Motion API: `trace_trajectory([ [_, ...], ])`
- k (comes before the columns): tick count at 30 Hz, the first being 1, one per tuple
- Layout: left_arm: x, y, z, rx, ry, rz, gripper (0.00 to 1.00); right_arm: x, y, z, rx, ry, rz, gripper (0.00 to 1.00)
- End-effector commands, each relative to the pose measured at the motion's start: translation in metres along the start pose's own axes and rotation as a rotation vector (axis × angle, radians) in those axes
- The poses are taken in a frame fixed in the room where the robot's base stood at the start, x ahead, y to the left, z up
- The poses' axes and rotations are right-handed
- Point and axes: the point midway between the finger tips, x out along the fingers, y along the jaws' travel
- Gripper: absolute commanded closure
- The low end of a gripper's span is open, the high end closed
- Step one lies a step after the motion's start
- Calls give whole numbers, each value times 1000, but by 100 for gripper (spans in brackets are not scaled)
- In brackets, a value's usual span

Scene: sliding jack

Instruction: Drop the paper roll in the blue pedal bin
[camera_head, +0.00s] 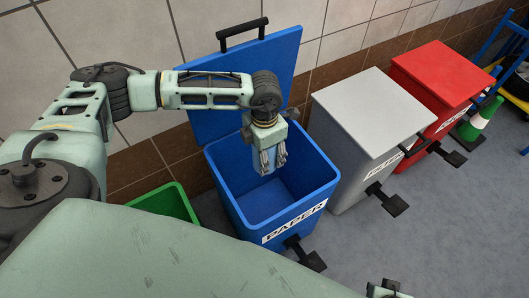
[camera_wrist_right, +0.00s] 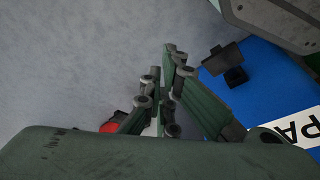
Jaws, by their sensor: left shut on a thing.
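The blue pedal bin (camera_head: 223,192) stands in the middle of the head view, its lid (camera_head: 275,60) raised against the wall and a PAPER label on its front. My left gripper (camera_head: 268,170) points down over the bin's opening. It is shut on a pale bluish piece, apparently the paper roll (camera_head: 268,158), mostly hidden between the fingers. My right gripper (camera_wrist_right: 160,65) shows in the right wrist view with the floor behind it; whether its fingers are apart is unclear. The blue bin's front also shows at the right of that view.
A grey bin (camera_head: 370,105) and a red bin (camera_head: 440,75), both lidded shut, stand to the right. A green bin (camera_head: 165,203) is at the left. Black pedals (camera_head: 305,255) stick out in front. A green-and-white cone (camera_head: 480,118) stands far right. Grey floor is free in front.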

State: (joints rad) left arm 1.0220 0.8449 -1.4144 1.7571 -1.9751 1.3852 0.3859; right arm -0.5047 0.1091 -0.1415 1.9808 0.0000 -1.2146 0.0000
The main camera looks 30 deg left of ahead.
Motion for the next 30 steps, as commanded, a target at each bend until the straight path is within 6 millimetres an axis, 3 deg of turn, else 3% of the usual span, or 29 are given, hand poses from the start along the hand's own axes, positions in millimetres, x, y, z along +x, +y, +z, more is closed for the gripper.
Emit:
trace_trajectory([
  [13,3,0,0,0,0,0,78,-9,0,-3,1,4,1,100],
  [14,3,0,0,0,0,0,44,-9,0,-3,1,4,1,100],
  [15,3,0,0,0,0,0,40,-9,0,-3,1,4,1,100],
  [21,3,0,0,0,0,0,23,-8,0,-3,1,4,1,100],
  [30,3,0,0,0,1,0,23,-8,0,-3,1,3,1,100],
])
